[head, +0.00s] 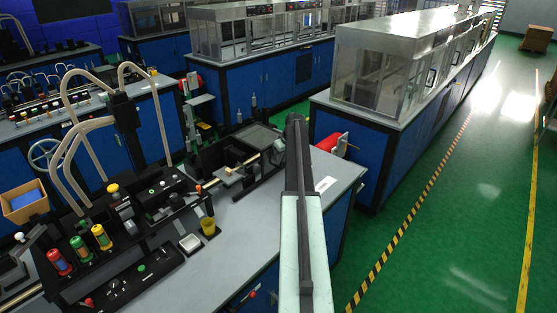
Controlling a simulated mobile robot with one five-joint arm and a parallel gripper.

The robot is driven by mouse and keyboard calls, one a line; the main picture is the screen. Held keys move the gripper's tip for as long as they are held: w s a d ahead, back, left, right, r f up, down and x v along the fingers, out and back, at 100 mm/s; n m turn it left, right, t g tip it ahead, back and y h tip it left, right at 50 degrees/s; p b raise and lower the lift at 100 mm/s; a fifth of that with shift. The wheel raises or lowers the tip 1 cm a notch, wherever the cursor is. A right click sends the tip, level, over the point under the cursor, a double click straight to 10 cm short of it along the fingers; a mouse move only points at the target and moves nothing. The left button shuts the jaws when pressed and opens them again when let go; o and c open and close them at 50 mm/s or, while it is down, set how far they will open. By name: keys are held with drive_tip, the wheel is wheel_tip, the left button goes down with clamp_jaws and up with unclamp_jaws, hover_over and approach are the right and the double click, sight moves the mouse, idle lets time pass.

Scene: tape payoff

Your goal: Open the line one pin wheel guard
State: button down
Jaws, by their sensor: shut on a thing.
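My arm rises from the bottom edge, with a pale link and a dark link ending above the right part of the grey workbench (245,240). I cannot make out my gripper; the arm covers the area behind it. A black machine unit (215,158) with a thin tan bar and a small beige piece (229,177) stands on the bench just left of the dark link. I cannot tell which part is the line one pin wheel guard, nor whether it is open or shut.
A glass-sided cabinet (385,75) stands behind right. The green floor (450,215) at right is clear.

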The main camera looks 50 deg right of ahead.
drive_tip(key=shift+s, duration=0.1)
drive_tip(key=c, duration=1.5)
unclamp_jaws()
drive_tip(key=p+v, duration=0.7)
drive_tip(key=shift+r, duration=0.4)
